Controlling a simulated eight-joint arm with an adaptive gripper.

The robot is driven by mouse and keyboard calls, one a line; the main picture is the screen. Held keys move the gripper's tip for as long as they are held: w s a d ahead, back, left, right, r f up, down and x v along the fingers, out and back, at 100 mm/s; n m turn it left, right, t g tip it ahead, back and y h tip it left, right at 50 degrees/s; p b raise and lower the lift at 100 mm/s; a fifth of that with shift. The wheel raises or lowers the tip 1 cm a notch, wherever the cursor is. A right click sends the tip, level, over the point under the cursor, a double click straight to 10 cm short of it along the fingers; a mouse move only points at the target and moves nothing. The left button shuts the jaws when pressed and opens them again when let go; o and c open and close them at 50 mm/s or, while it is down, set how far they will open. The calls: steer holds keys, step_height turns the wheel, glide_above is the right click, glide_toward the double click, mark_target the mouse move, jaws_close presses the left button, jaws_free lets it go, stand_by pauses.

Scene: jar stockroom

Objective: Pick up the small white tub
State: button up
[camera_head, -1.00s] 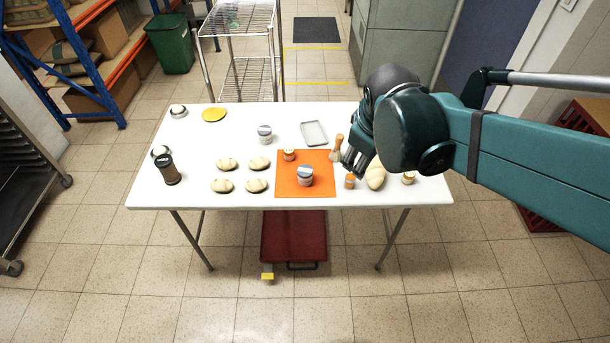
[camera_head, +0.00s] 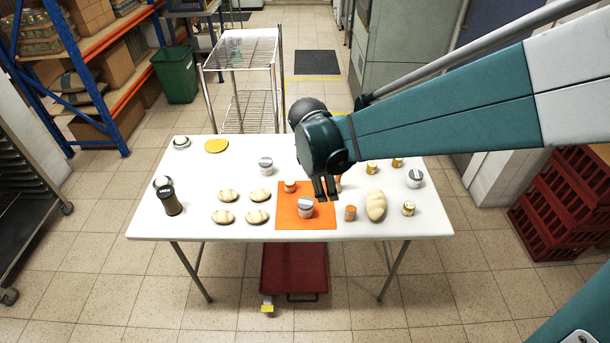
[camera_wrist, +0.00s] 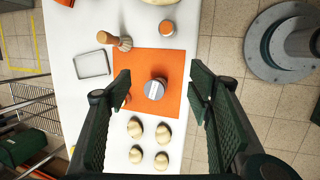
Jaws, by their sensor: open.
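A small white tub (camera_head: 306,208) with a grey lid stands upright on the orange mat (camera_head: 285,222). In the wrist view the tub (camera_wrist: 155,89) appears in the gap between my fingers, apart from both and farther down. My gripper (camera_head: 326,190) is open and empty above the mat's right part, beside the tub in the head view. The wrist view shows its two fingers (camera_wrist: 161,88) spread wide. Similar grey-lidded white tubs stand at the back (camera_head: 266,166) and at the table's right end (camera_head: 414,178).
A small orange-banded jar (camera_head: 290,186) stands behind the tub on the mat. An orange jar (camera_head: 350,213) and a bread loaf (camera_head: 376,205) are to the right. Several buns (camera_head: 257,216) lie left of the mat. A wooden-handled brush (camera_wrist: 113,40) and grey tray (camera_wrist: 92,64) lie nearby.

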mark_target(305, 202)
steer(key=w+a+f+n, duration=0.1)
steer(key=a+f+n, duration=0.1)
steer(key=f, duration=0.1)
steer(key=w+a+f+n+h, duration=0.1)
steer(key=a+f+n, duration=0.1)
steer(key=a+f, duration=0.1)
steer(key=w+a+f+n, duration=0.1)
steer(key=w+a+f, duration=0.1)
steer(key=a+f, duration=0.1)
steer(key=shift+w+n+g+p, duration=0.1)
steer(key=shift+n+g+p, duration=0.2)
steer(key=shift+n+p, duration=0.1)
steer(key=shift+a+f+n+h, duration=0.25)
steer(key=shift+f+n+h, duration=0.05)
steer(key=shift+f, duration=0.1)
steer(key=shift+x, duration=1.3)
steer(key=shift+w, duration=0.1)
steer(key=shift+b+x, duration=1)
steer(key=shift+x, duration=1.6)
